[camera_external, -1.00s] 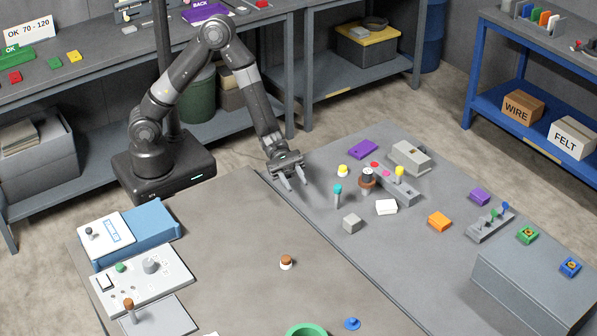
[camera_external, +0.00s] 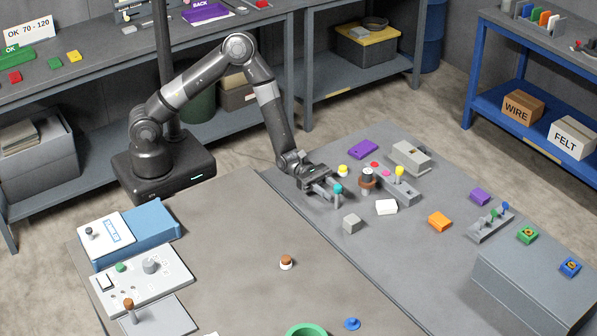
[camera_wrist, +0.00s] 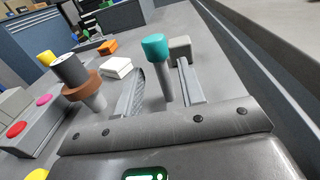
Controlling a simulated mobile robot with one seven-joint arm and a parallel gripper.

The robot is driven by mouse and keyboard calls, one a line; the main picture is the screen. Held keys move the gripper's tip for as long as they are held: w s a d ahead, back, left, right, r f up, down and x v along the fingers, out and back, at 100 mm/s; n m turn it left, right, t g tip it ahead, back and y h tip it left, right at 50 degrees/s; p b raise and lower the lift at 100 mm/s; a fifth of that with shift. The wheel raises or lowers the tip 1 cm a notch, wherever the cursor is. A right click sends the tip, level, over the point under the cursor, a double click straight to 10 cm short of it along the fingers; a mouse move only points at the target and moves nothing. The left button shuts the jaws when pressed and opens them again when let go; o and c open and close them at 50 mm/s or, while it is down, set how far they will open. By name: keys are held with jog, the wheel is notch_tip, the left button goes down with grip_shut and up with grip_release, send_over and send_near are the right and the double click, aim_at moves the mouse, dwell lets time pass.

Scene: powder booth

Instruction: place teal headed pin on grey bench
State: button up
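The teal headed pin (camera_external: 337,189) has a teal cap on a grey shank and stands upright on the grey bench (camera_external: 330,165), near its left edge. In the wrist view the teal headed pin (camera_wrist: 156,60) is between the two fingers of my gripper (camera_wrist: 162,85), with a visible gap to each finger. My gripper (camera_external: 330,190) is open, low over the bench, with its fingers around the pin. Part of the pin is hidden by a finger in the external view.
Close by stand a brown-collared dark-topped peg (camera_external: 367,177), a yellow-topped piece (camera_external: 342,170), a grey block (camera_external: 352,223) and a white block (camera_external: 386,207). An orange block (camera_external: 439,221) lies farther right. A brown-topped pin (camera_external: 287,262) stands on the nearer bench surface.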

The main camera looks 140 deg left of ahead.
aim_at(337, 207)
jog(key=shift+w+a, duration=0.1)
jog(key=shift+w, duration=1.4)
jog(key=shift+c, duration=0.3)
grip_shut()
